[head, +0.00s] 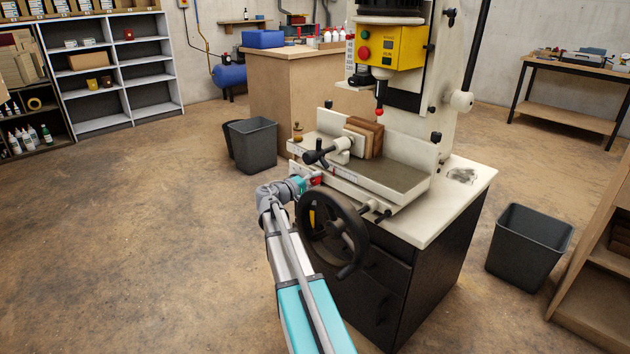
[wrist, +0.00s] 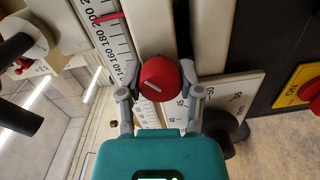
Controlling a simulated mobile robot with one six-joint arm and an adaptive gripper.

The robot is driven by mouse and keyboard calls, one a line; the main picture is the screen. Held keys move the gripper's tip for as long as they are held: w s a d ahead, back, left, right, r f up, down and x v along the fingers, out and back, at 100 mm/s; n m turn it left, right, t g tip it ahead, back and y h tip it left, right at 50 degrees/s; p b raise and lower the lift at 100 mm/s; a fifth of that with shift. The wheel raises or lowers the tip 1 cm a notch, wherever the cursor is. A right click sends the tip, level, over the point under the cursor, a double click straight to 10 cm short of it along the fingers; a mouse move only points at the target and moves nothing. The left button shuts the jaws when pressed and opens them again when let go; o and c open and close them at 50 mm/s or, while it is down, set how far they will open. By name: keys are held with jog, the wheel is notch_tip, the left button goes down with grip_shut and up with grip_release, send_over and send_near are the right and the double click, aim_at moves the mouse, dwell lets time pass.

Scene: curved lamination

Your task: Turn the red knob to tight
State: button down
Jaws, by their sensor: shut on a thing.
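The red knob (wrist: 158,82) sits in the middle of the wrist view, with a pale slanted mark on its face. My gripper (wrist: 158,90) has a finger on each side of the knob and is shut on it. In the head view my gripper (head: 306,182) reaches the front of the machine's pale table, beside the red knob (head: 316,180), which shows small there. A white scale (wrist: 112,40) with numbers and a red pointer lies up and left of the knob in the wrist view. I cannot read any "tight" label.
A black handwheel (head: 333,235) stands close to the right of my arm. Clamped wooden boards (head: 366,138) stand on the machine table. A yellow control box (head: 385,47) is above. Bins stand at left (head: 252,145) and right (head: 528,247). Floor at left is clear.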

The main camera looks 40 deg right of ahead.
jog(key=m, duration=0.3)
jog(key=shift+m, duration=2.1)
jog(key=shift+c, duration=1.3)
grip_release()
jog(key=shift+n, duration=0.4)
